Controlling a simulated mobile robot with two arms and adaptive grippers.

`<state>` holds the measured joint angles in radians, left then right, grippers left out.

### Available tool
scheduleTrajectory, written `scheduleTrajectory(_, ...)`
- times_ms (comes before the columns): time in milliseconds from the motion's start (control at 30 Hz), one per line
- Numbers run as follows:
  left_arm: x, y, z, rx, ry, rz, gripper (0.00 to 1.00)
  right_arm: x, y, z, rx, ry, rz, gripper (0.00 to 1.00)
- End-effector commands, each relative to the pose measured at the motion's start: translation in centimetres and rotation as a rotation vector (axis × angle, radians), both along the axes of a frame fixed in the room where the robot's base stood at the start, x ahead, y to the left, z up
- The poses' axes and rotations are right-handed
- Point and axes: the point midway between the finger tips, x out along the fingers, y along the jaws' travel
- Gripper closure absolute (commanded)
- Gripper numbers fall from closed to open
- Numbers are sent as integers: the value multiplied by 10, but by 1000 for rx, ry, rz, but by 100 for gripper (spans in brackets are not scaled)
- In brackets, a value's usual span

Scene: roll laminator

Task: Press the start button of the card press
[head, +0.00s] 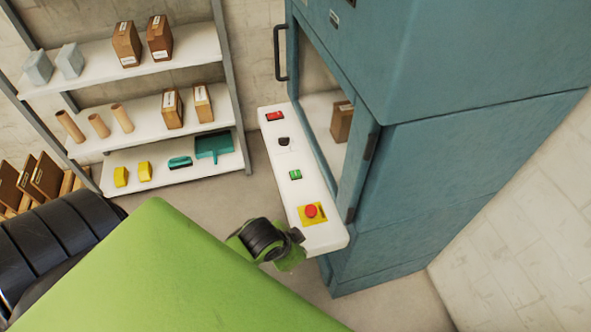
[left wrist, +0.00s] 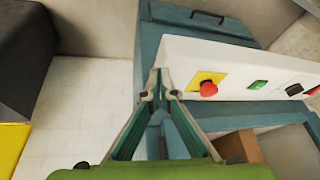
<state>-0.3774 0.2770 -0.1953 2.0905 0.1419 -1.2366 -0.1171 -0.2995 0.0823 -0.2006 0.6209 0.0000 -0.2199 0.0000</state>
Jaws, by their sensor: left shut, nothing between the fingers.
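The card press (head: 440,60) is a large teal cabinet with a white control panel (head: 323,238) along its front. The green start button (head: 295,175) sits mid-panel, between a black knob (head: 283,142) and a red mushroom button (head: 311,211) on a yellow plate. In the left wrist view the green button (left wrist: 258,85) is right of the mushroom button (left wrist: 208,88). My left gripper (left wrist: 160,92) is shut and empty, to the left of the mushroom button there. In the head view its wrist is by the panel's near end; its fingertips cannot be made out. My right gripper is not in view.
A red switch (head: 275,116) is at the panel's far end. The press has a window with a brown box (head: 341,121) behind it and a black handle (head: 281,52). A shelf (head: 180,179) with boxes and tools stands at the left. Floor between is clear.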

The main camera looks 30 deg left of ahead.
Motion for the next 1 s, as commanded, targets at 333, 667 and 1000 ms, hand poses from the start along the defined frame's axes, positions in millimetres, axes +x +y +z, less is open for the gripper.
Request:
scheduleTrajectory(333, 91, 28, 15, 70, -160, -224, 100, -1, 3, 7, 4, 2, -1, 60)
scheduleTrajectory(667, 195, 120, 44, 202, -327, -336, 100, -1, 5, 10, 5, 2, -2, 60)
scheduleTrajectory(1000, 238, 176, 73, 275, -411, -345, 100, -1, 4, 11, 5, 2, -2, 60)
